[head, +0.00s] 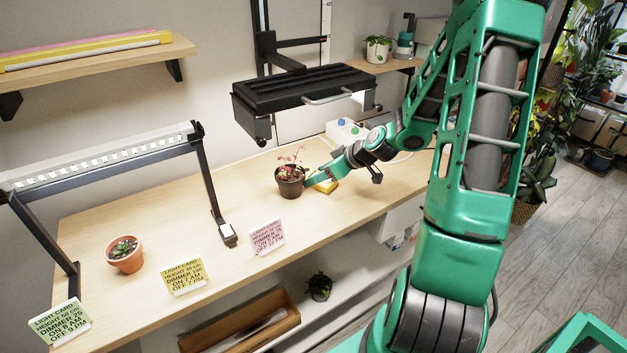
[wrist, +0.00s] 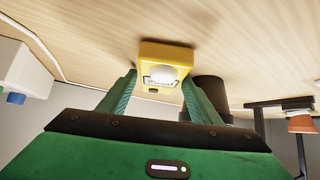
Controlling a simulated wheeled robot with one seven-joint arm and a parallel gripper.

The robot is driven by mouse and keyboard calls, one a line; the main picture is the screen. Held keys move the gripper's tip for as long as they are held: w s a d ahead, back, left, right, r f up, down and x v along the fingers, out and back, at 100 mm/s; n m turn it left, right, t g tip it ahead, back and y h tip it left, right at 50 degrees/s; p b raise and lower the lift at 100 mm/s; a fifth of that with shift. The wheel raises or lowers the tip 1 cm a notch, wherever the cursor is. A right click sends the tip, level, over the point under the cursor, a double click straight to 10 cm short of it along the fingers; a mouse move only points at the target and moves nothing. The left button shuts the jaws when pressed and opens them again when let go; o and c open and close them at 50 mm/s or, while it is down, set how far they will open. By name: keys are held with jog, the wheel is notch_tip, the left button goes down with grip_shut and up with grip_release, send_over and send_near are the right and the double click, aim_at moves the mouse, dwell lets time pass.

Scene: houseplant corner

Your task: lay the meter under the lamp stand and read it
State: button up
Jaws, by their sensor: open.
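The meter, a small yellow block with a white dome, lies on the wooden bench; in the wrist view its yellow body (wrist: 165,55) is just ahead of and between my fingertips. Its small display is too blurred to read. In the head view the meter (head: 327,186) is partly hidden by my gripper (head: 313,182). My gripper (wrist: 158,88) is open, with a gap beside the meter. A lamp stand with a lit strip bar (head: 100,158) and dark legs spans the bench at left. A black lamp fixture (head: 302,98) hangs on a post at the back.
A dark pot with a reddish plant (head: 290,182) stands close beside my gripper. A terracotta pot (head: 125,255) sits under the left lamp bar. Light cards, pink (head: 267,237), yellow (head: 185,276) and green (head: 60,322), stand along the front edge. A white box with knobs (head: 346,131) is behind.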

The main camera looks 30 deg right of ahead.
jog(key=c, duration=1)
jog(key=shift+r, duration=0.1)
jog(key=shift+s+d+r, duration=0.1)
jog(key=shift+d+r, duration=0.05)
jog(key=shift+r, duration=0.4)
notch_tip(320, 180, up, 6)
jog(key=shift+f, duration=0.2)
jog(key=s+d, duration=0.4)
jog(key=s, duration=0.1)
jog(key=s+d, duration=0.4)
jog(key=s, duration=0.1)
jog(key=s+d, duration=0.4)
jog(key=d, duration=0.1)
jog(key=shift+s, duration=0.4)
